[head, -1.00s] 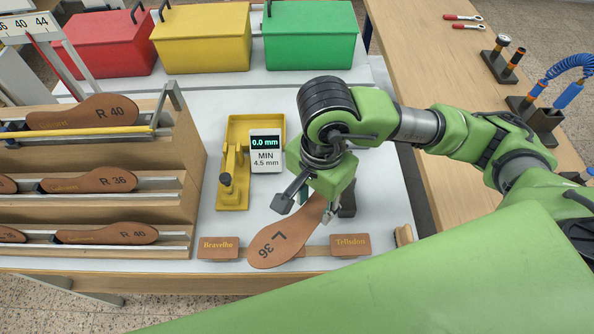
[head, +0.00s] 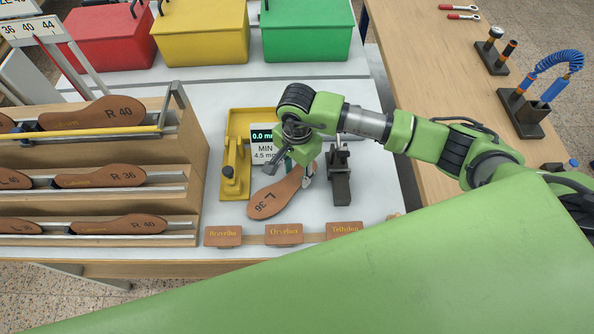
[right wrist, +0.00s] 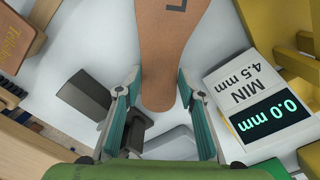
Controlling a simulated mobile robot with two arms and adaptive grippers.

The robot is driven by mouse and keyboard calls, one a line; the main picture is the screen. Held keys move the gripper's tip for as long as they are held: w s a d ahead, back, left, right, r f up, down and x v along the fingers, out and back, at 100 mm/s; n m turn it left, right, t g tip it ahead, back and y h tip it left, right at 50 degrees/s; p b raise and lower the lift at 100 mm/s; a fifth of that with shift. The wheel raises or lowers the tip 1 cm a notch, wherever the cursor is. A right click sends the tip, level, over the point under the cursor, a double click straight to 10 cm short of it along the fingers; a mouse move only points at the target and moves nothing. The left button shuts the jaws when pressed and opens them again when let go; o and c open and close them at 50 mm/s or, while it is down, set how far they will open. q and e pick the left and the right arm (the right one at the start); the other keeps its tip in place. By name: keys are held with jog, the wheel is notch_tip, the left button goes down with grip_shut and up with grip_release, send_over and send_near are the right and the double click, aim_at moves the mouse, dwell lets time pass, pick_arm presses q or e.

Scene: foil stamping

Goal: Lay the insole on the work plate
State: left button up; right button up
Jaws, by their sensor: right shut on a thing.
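My right gripper (head: 297,170) is shut on the brown insole marked "L 36" (head: 268,202). It grips the narrow end, and the wide end points to the lower left, over the white table top. In the right wrist view the insole (right wrist: 168,45) lies between the two fingers. I cannot tell whether its far end touches the table. A yellow fixture (head: 237,165) with a display block reading 0.0 mm (head: 262,146) stands just left of and behind the gripper. I cannot make out which surface is the work plate. My left gripper is not in view.
A dark grey device (head: 339,185) stands right of the insole. Plaques, including "Orvelma" (head: 284,234), line the front edge. A wooden rack (head: 85,190) with several insoles is at left. Red, yellow and green bins (head: 307,35) stand behind.

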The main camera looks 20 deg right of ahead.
jog(key=shift+f, duration=0.8)
jog(key=shift+s+f+b, duration=0.1)
jog(key=shift+f+b, duration=0.2)
jog(key=shift+f, duration=0.05)
jog(key=o, duration=1)
jog(key=shift+r, duration=0.1)
